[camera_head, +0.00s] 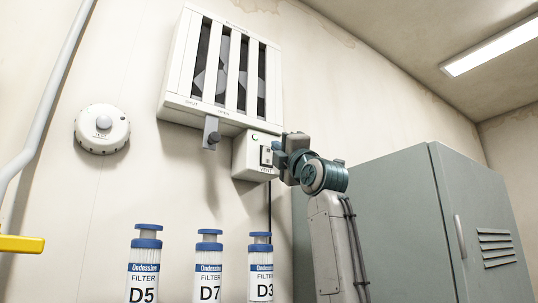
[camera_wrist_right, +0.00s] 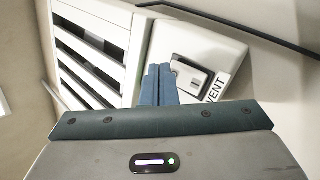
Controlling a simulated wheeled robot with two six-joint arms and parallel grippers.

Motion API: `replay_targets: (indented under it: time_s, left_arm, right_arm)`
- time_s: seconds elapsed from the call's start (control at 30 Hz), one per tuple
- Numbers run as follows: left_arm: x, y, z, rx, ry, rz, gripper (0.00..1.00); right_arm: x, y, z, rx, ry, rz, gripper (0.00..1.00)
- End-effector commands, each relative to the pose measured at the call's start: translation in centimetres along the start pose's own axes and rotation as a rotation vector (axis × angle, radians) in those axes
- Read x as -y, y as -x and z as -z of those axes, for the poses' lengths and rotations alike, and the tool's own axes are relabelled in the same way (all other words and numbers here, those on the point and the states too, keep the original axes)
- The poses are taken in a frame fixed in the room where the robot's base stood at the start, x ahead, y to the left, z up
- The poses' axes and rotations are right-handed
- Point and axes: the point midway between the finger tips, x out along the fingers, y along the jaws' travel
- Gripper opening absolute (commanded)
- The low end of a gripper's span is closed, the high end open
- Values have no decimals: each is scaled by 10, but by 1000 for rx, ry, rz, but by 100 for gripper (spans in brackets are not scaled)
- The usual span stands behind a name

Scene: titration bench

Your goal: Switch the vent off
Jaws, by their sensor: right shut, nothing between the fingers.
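The white vent (camera_head: 222,72) is high on the wall, with upright slats and a dark fan behind its gaps. Its switch box (camera_head: 243,158), labelled VENT, sits below its right corner and carries a small switch (camera_head: 266,156). My right gripper (camera_head: 277,153) is at the right side of this switch, its fingers shut and empty. In the right wrist view the blue-grey fingers (camera_wrist_right: 158,85) point up beside the switch (camera_wrist_right: 192,79). I cannot tell whether they touch it or which way it is set. My left gripper is not in view.
A grey lever (camera_head: 211,133) hangs under the vent by SHUT and OPEN marks. A round white dial (camera_head: 102,129) is on the wall to the left. Several blue-capped filters, one marked D7 (camera_head: 208,268), stand below. A grey cabinet (camera_head: 400,215) is at the right.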

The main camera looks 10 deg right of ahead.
Motion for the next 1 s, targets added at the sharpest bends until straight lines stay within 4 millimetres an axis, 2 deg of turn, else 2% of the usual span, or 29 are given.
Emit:
replay_targets:
  time_s: [0.1,1.0]
  left_arm:
    - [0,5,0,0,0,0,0]
    - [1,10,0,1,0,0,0]
  right_arm:
    - [2,-4,1,0,0,1,0]
    - [7,-9,3,-1,0,1,0]
